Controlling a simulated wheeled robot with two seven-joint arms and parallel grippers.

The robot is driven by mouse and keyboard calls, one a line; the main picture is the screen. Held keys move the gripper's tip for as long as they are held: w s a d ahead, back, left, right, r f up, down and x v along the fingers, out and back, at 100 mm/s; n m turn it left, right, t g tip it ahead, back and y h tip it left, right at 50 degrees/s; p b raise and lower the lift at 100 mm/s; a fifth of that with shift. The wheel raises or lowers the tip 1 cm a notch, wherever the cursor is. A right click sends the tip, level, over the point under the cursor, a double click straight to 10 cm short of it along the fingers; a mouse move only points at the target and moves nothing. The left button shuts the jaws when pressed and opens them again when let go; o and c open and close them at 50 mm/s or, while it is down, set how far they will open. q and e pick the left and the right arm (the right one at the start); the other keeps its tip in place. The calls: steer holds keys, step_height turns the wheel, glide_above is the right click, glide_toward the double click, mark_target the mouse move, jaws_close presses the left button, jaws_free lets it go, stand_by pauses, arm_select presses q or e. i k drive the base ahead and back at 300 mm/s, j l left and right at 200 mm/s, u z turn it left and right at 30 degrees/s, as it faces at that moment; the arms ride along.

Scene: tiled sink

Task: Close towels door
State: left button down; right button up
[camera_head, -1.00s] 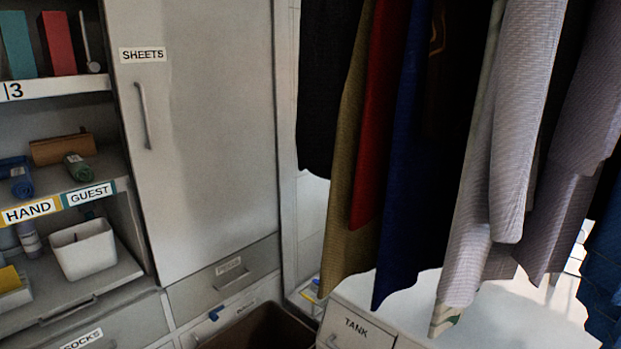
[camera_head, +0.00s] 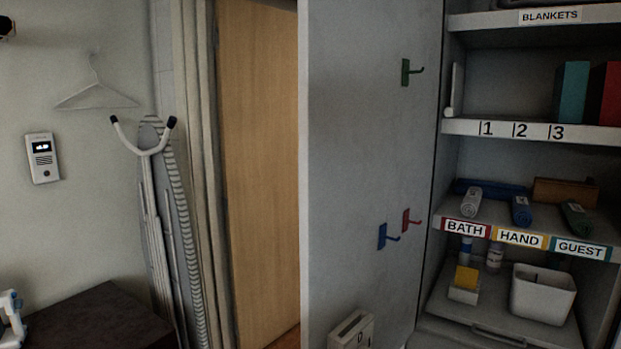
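An open grey door panel (camera_head: 365,170) stands at the left side of the towel cabinet, its inner face showing green, red and blue hooks. I take it to be the towels door; no label with that name shows on it. To its right the open towel shelf (camera_head: 548,214) holds rolled towels above labels BATH, HAND and GUEST. The door's bottom edge and outer face are out of sight. Neither of my grippers can be made out in view.
A wooden door (camera_head: 258,170) is left of the panel. A folded ironing board (camera_head: 172,230) leans beside it, near a dark low surface (camera_head: 95,318). A white bin (camera_head: 542,294) sits on the lower shelf. A pale box (camera_head: 350,331) is at the panel's lower part.

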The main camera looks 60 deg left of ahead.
mark_target(369, 71)
steer(key=j+u, duration=0.25)
steer(key=j, duration=0.55)
steer(key=j+u, duration=0.3)
steer(key=j, duration=0.55)
